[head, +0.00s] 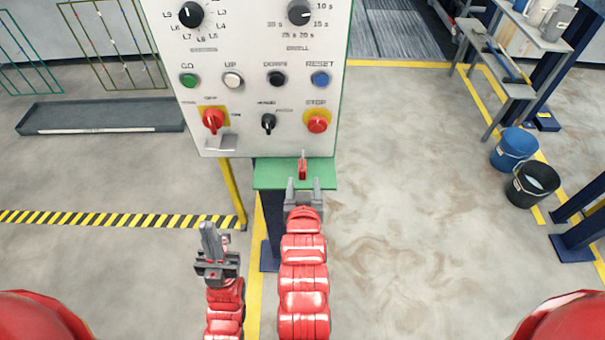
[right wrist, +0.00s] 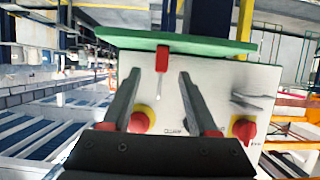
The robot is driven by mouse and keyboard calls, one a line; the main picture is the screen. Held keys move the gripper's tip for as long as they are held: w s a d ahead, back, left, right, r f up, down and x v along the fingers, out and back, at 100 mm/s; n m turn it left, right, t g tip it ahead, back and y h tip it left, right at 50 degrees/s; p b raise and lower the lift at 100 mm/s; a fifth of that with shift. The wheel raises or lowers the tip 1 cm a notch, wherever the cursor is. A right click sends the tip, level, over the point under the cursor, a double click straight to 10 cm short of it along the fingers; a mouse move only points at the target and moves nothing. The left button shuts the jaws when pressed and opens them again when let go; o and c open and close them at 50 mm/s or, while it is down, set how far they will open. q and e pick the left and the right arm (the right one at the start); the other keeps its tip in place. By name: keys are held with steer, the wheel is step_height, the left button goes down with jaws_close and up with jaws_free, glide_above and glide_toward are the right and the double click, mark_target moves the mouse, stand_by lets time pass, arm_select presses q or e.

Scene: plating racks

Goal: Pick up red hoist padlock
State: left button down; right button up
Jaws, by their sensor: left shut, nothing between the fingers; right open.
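The red padlock (head: 302,168) stands on the small green shelf (head: 268,176) below the control panel, its thin shackle upward. In the right wrist view, which is upside down, the padlock (right wrist: 162,59) hangs from the green shelf (right wrist: 215,44) between the finger lines. My right gripper (head: 303,184) is open just in front of the padlock, its fingers apart on either side of the padlock's line. The right wrist view shows both fingers (right wrist: 160,76) with nothing held. My left gripper (head: 208,228) is shut and empty, lower left of the shelf.
The control panel (head: 250,95) with knobs and buttons rises right behind the shelf. A yellow post (head: 232,195) stands left of the shelf. A grey tray (head: 100,116) lies at the left. A blue bucket (head: 513,148) and black bucket (head: 532,184) stand at the right. Floor between is clear.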

mark_target(302, 174)
steer(key=shift+x, duration=3.4)
steer(key=shift+a, duration=0.1)
jaws_close()
